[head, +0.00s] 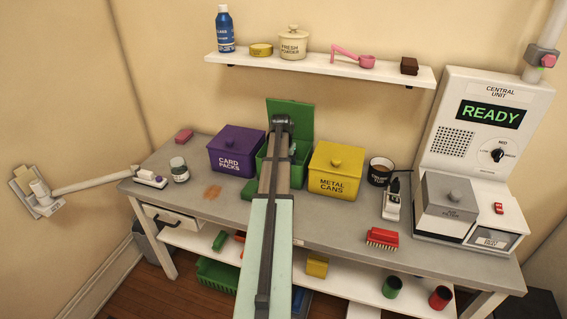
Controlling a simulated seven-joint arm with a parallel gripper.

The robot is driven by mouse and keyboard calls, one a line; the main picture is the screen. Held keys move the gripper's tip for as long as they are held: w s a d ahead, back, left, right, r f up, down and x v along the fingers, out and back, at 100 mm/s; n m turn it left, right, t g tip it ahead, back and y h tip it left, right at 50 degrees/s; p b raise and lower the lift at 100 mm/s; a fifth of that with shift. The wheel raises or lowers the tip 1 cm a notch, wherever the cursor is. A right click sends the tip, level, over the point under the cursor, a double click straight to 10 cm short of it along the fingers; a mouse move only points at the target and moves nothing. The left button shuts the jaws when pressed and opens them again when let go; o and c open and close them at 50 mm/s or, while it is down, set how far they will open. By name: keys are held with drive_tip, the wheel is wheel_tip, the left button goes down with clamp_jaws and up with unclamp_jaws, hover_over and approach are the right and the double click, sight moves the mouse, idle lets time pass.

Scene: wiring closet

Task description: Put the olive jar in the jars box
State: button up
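A small glass jar (180,170) with a dark lid and a pale label stands upright on the left of the bench, left of the purple box; I cannot read its label. A green box (263,172) stands in the middle with its green lid (291,115) raised at the back. My arm covers most of its front, so any label is hidden. My arm reaches over this box and ends in a dark joint at its far side. A small greyish piece shows at the box opening; I cannot tell what it is. My gripper's fingers are hidden behind my arm.
A closed purple "card packs" box (236,152) and a closed yellow "metal cans" box (335,172) flank the green box. A shelf (320,66) hangs above.

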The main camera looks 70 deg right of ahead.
drive_tip(key=shift+f, duration=0.4)
idle(0.4)
drive_tip(key=o, duration=1.2)
drive_tip(key=r, duration=0.4)
drive_tip(key=a+r, duration=0.1)
drive_tip(key=r, duration=0.4)
drive_tip(key=a+r, duration=0.1)
drive_tip(key=r, duration=0.3)
drive_tip(key=shift+r, duration=0.35)
